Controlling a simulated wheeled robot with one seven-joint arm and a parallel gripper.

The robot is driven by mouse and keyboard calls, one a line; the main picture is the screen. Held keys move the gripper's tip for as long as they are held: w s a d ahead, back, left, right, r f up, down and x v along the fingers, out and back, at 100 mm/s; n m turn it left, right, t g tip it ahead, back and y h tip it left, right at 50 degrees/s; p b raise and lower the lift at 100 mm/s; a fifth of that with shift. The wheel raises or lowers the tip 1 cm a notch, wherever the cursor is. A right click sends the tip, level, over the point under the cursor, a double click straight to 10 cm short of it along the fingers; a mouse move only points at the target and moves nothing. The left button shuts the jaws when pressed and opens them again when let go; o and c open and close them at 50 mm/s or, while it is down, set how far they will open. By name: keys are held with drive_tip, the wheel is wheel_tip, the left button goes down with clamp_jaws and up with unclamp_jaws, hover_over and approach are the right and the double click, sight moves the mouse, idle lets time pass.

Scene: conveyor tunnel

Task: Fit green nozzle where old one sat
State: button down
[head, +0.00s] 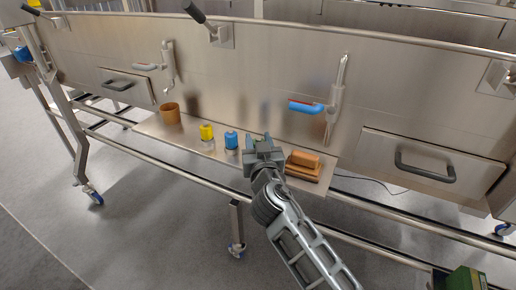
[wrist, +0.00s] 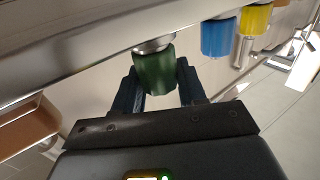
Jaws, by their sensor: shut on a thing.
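The green nozzle (wrist: 155,72) is a short ribbed cap with a metal end, between my gripper's fingers in the wrist view. My gripper (wrist: 160,85) is shut on it, with one dark finger on each side. In the head view my gripper (head: 265,150) is at the front of the shelf, between a blue nozzle (head: 231,140) and an orange block, and mostly hides the green nozzle. A yellow nozzle (head: 206,132) stands left of the blue one. Whether the green nozzle still touches the shelf, I cannot tell. No empty nozzle seat is clear to me.
The steel shelf (head: 150,126) also holds a brown cup (head: 170,113) and the orange block (head: 304,165). Above it, a blue-handled pipe (head: 305,107) and a grey-handled pipe (head: 148,67) are on the steel wall. A rail (head: 205,180) runs below the shelf. A green box (head: 468,280) stands bottom right.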

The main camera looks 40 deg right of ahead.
drive_tip(key=shift+r+p, duration=0.6)
drive_tip(key=shift+r, duration=0.8)
idle(0.6)
